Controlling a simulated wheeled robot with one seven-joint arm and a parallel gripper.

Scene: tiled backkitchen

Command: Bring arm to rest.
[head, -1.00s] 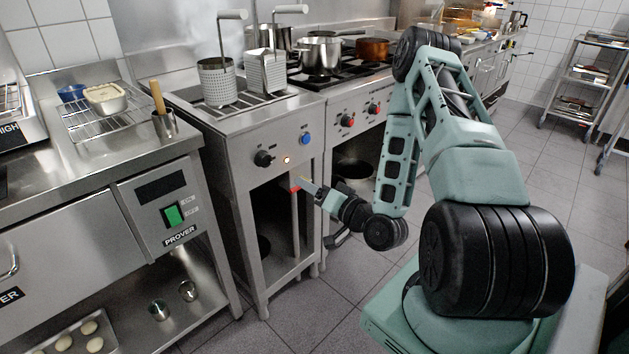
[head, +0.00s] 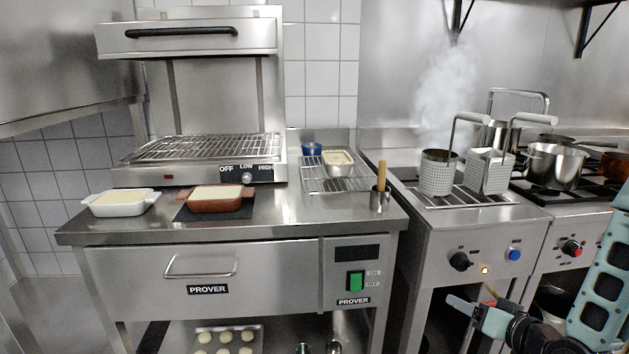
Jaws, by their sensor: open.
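My gripper (head: 472,300) shows at the lower right of the head view, in front of the steel boiler cabinet (head: 470,238) and below its knob and lit lamp. Its jaws are open and I see nothing held between them. A part of my arm (head: 600,295) rises along the right edge. The rest of the arm is out of view.
The prover counter (head: 370,222) stands to the left, bearing a white dish (head: 120,207), a brown dish (head: 215,204) and a wire rack (head: 335,184). Two strainer baskets (head: 438,178) stand on the boiler amid steam. A steel pot (head: 556,170) is on the stove.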

